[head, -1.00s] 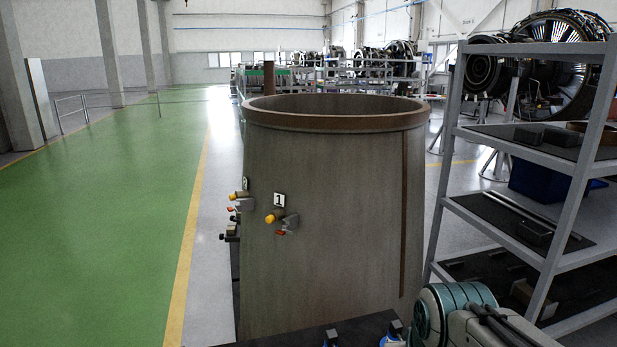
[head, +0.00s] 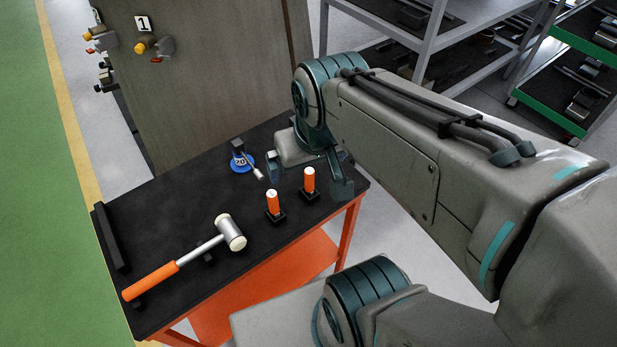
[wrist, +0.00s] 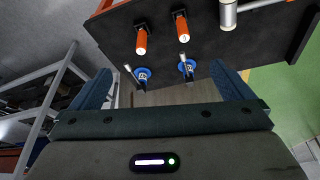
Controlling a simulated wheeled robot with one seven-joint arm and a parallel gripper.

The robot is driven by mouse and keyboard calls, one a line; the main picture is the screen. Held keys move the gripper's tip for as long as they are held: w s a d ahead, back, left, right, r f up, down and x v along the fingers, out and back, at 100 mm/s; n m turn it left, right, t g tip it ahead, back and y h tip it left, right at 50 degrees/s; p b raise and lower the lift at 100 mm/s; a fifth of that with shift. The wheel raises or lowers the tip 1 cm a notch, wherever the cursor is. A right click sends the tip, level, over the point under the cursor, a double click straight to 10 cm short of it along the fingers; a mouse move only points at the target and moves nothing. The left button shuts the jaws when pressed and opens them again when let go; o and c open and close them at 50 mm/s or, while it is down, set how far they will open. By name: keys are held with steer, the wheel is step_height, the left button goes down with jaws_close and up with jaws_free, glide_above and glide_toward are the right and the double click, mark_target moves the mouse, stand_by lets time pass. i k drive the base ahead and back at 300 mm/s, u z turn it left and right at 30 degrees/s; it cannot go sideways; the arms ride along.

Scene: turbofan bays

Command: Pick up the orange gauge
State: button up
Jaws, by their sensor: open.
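Two orange cylinders with pale tops stand upright in black bases on the black table top; either could be the orange gauge. The left one (head: 273,203) and the right one (head: 309,181) also show in the wrist view, one (wrist: 141,42) left of the other (wrist: 182,27). My gripper (head: 308,180) is open and empty above the table, beside and beyond the orange cylinders. In the wrist view, the orange cylinders lie beyond the fingertips (wrist: 160,72), not between the fingers.
A blue round gauge (head: 242,162) sits left of my gripper; the wrist view shows a second blue one (wrist: 142,74). A mallet (head: 190,262) lies on the table (head: 180,215). A large casing (head: 215,80) stands behind, and grey shelves (head: 430,40) stand at the back right.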

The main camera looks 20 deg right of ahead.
mark_target(308, 172)
steer(key=u, duration=3.5)
steer(key=k, duration=1.9)
steer(key=z, duration=2.15)
steer(key=i, duration=0.5)
steer(key=z, duration=0.1)
